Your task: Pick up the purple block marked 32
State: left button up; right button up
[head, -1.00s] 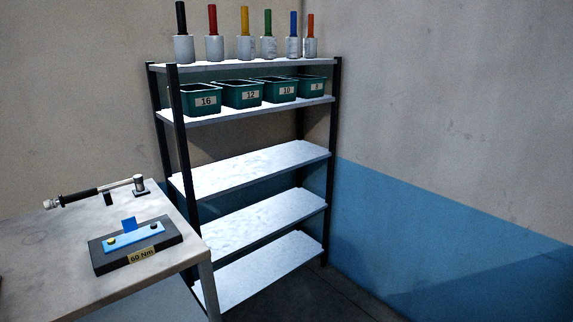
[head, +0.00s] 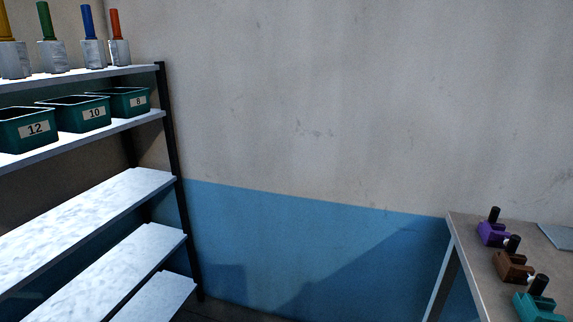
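A purple block (head: 490,234) with a black upright peg sits on a table (head: 468,243) at the right edge of the head view. It is the farthest back of the blocks in a row there. A number on it cannot be read at this size. Neither of my grippers shows in the view.
A brown block (head: 512,267) and a teal block (head: 533,305) stand nearer on the same table, beside a grey flat piece (head: 557,236). A shelf rack (head: 172,150) with green bins (head: 82,115) stands at left. Bare wall lies between.

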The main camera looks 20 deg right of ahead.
aim_at(492, 234)
jog(key=i+z, duration=0.5)
jog(key=z, duration=0.2)
jog(key=i+j+z, duration=0.15)
jog(key=z, duration=0.25)
jog(key=i+j+z, duration=0.55)
jog(key=i+j, duration=0.15)
